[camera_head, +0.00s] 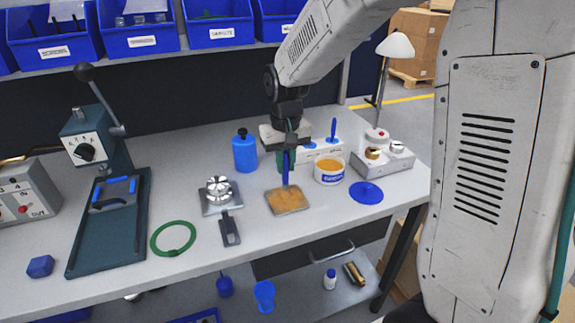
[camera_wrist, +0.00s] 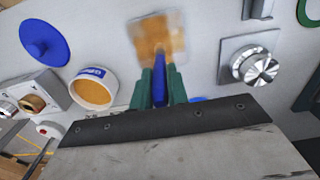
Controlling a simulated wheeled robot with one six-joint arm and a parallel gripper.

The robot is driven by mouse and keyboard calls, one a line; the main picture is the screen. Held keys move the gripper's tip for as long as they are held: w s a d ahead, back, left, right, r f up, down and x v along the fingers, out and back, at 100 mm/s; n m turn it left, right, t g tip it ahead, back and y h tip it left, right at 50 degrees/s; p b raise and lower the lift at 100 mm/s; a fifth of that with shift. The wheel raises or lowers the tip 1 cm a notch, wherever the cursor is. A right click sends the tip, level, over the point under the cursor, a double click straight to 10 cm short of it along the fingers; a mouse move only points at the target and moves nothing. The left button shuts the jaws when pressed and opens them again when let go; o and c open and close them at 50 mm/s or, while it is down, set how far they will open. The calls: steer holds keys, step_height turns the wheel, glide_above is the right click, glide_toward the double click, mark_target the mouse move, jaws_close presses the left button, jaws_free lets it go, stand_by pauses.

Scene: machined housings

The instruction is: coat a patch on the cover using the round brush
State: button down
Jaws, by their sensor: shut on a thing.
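My gripper (camera_head: 287,160) is shut on a blue-handled brush (camera_head: 286,172), held upright. The green fingers of the gripper (camera_wrist: 162,82) also show in the wrist view, with the brush handle (camera_wrist: 160,66) between them. The brush points down at a square metal cover (camera_head: 301,208), which lies flat on the bench with an orange-brown coating over much of its top. It also shows in the wrist view (camera_wrist: 178,22). The brush's lower end is at the coating; I cannot tell its bristle shape or whether it touches. A white pot (camera_head: 329,177) of orange paste stands open to the right.
A blue lid (camera_head: 366,192) lies right of the cover. A holder (camera_head: 318,150) with another blue-handled tool stands behind.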

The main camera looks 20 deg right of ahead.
steer(key=shift+s+a, duration=0.7)
steer(key=shift+s, duration=1.55)
steer(key=w, duration=0.8)
steer(key=shift+a, duration=0.45)
steer(key=shift+w, duration=0.1)
step_height(320, 180, up, 6)
stand_by(0.8)
steer(key=shift+r, duration=0.15)
